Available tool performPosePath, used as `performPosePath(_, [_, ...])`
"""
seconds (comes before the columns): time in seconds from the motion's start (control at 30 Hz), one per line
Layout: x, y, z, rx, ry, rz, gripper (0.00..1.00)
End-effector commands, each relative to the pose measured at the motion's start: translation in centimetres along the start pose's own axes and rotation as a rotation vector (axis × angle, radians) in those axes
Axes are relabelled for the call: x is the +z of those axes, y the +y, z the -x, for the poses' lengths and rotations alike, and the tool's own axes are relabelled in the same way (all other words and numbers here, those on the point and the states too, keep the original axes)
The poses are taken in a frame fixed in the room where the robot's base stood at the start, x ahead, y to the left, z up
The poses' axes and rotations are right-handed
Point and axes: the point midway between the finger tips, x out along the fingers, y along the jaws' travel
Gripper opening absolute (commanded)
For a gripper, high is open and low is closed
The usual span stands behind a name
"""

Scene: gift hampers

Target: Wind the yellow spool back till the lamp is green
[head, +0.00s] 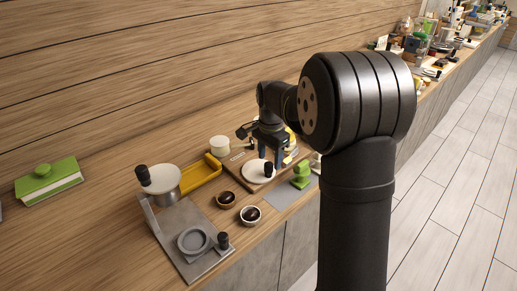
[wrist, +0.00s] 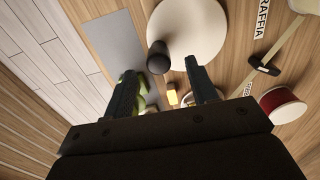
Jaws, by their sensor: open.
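A white disc (head: 257,170) with an upright black knob (head: 268,169) lies on a wooden board (head: 233,171). In the wrist view the disc (wrist: 190,25) and knob (wrist: 158,58) are just beyond my fingertips. My gripper (head: 272,154) is open and empty above the disc. In the wrist view my gripper (wrist: 163,75) has its fingers spread, with the knob near the gap. A small glowing yellow block (wrist: 172,97), perhaps the lamp, shows between the fingers; it is not green. I cannot make out the yellow spool for certain; my arm hides part of the board.
A red-sided spool (wrist: 281,105) and a label reading RAFFIA (wrist: 262,20) are at right in the wrist view. Bowls (head: 250,215), a yellow tray (head: 203,180) and a grey stand (head: 178,226) are left.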

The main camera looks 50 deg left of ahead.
Motion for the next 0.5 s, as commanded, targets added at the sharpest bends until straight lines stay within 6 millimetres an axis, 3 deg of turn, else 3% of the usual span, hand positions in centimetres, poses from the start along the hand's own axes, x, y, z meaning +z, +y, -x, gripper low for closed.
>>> performPosePath(0.5, [0.0, 0.0, 4.5, 0.0, 0.0, 0.0, 0.53])
